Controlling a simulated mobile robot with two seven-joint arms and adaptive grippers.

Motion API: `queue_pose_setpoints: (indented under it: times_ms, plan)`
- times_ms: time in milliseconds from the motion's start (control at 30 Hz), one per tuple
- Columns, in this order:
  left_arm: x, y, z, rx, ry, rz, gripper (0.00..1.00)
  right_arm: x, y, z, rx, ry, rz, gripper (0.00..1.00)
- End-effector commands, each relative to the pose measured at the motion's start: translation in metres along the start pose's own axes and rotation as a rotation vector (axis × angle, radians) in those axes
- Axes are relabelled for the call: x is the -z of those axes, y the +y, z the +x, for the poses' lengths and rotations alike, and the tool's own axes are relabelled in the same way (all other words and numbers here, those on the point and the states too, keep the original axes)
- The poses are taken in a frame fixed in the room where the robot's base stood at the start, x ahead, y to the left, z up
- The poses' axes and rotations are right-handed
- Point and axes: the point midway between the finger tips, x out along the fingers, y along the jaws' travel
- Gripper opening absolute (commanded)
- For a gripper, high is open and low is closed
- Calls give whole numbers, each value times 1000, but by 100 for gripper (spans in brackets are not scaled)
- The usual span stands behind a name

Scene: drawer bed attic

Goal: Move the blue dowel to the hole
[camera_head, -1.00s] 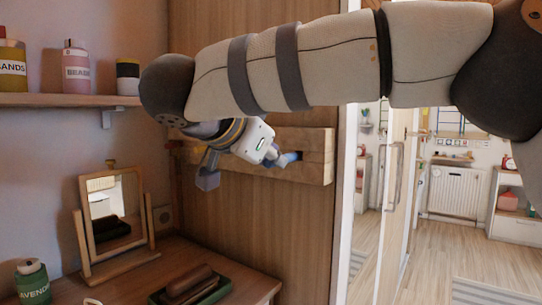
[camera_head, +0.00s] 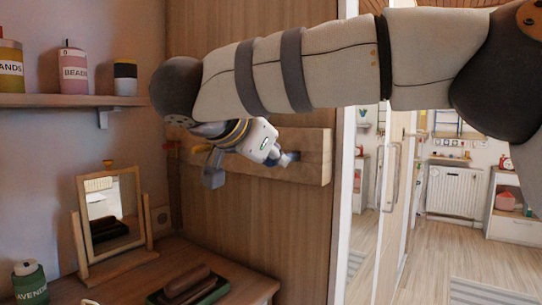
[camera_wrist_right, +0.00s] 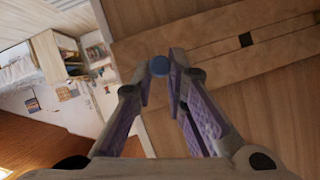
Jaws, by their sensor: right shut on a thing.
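The blue dowel (camera_wrist_right: 160,66) shows end-on in the right wrist view, between the fingertips of my right gripper (camera_wrist_right: 162,72). The gripper is shut on it. In the head view my right gripper (camera_head: 284,158) is in front of the wooden board on the wall, and I cannot make out the dowel clearly there. In the head view the hole is not visible. My left gripper is not in view.
The wooden board (camera_head: 318,158) is fixed to a wood panel. A mirror (camera_head: 108,215) and a tray (camera_head: 190,298) with brown items stand on the table below. A doorway opens at the right.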

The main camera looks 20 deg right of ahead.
Motion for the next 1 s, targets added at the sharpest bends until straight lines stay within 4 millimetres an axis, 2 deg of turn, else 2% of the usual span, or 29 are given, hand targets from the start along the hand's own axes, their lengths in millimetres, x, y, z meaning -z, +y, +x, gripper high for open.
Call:
queue_pose_setpoints:
  times_ms: [1000]
  plan:
    - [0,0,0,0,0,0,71,11,0,23,-1,0,0,0]
